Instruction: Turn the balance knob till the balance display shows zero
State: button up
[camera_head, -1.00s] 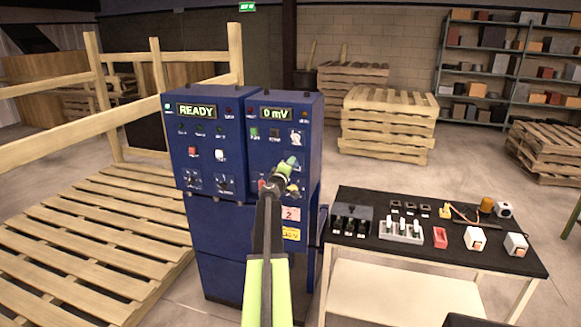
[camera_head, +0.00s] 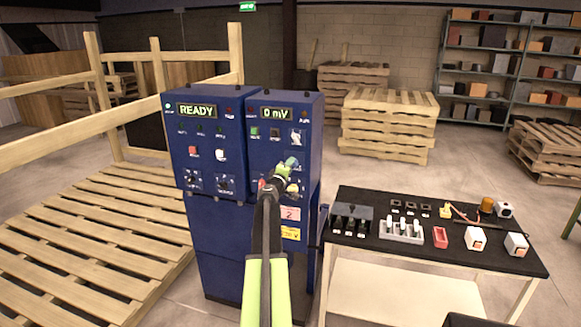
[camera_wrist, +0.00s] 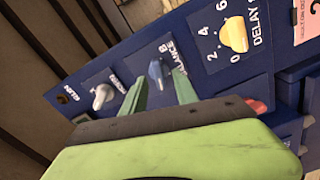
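The balance display (camera_head: 277,113) on the right half of the blue cabinet (camera_head: 225,245) reads 0 mV in the head view. In the wrist view the blue balance knob (camera_wrist: 158,72) sits on the blue panel, with part of its BALANCE label showing beside it. My gripper (camera_wrist: 161,76) is open, with one green finger on each side of the blue knob. I cannot tell whether the fingers touch it. In the head view my gripper (camera_head: 287,172) is at the cabinet's front and hides the balance knob.
A white knob (camera_wrist: 103,96) and a yellow delay knob (camera_wrist: 234,36) flank the blue knob closely. The left display (camera_head: 197,110) reads READY. A black-topped bench (camera_head: 440,262) with small parts stands right of the cabinet. A wooden pallet (camera_head: 85,245) lies on the left.

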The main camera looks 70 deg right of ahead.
jog(key=a, duration=1.6)
jog(key=shift+s, duration=0.45)
jog(key=shift+d, duration=0.1)
